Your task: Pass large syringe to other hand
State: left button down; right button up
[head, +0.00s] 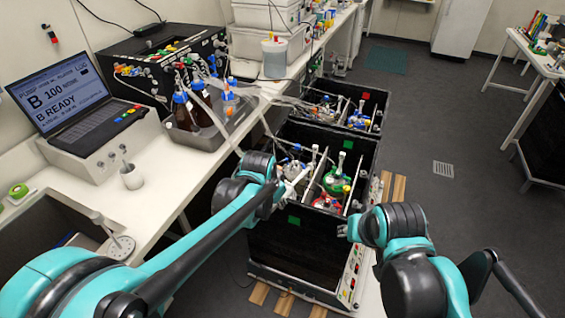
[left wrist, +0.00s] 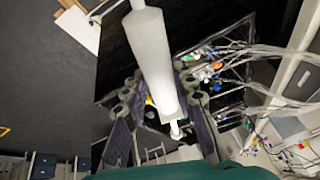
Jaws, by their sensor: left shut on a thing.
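The large syringe (left wrist: 155,58) is a thick white cylinder with a narrow tip. In the left wrist view it runs from the top centre down between the fingers of my left gripper (left wrist: 162,108), which is shut on it. In the head view my left gripper (head: 283,186) is above the near black bioreactor box, and the syringe (head: 295,185) shows as a small pale piece beside it. My right gripper (head: 343,230) is to the right and nearer, apart from the syringe. Its fingers are mostly hidden by its wrist, so its opening is unclear.
The near black box (head: 300,252) holds vessels with green and red lids; another box (head: 370,95) stands behind it. On the left a white bench (head: 165,185) carries a laptop (head: 75,105), a tray of brown bottles (head: 188,108) and tubing.

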jog(key=w+a+r+m+g, duration=0.1)
jog(key=w+a+r+g, duration=0.15)
jog(key=w+r, duration=0.35)
jog(key=m+g, duration=0.3)
jog(key=m, duration=0.1)
send_over(290, 186)
jog(key=d, duration=0.4)
pick_arm(q)
jog(key=shift+w, duration=0.1)
pick_arm(e)
jog(key=w+a+f+m+g+h, duration=0.1)
jog(key=w+a+f+g, duration=0.15)
jog(key=w+a, duration=0.2)
notch_tip(290, 186, down, 12)
jog(key=s+d, duration=0.1)
jog(key=shift+s+f+m+t+h, duration=0.25)
jog(key=shift+s+m+t+h, duration=0.05)
jog(key=shift+s+t, duration=0.1)
grip_shut()
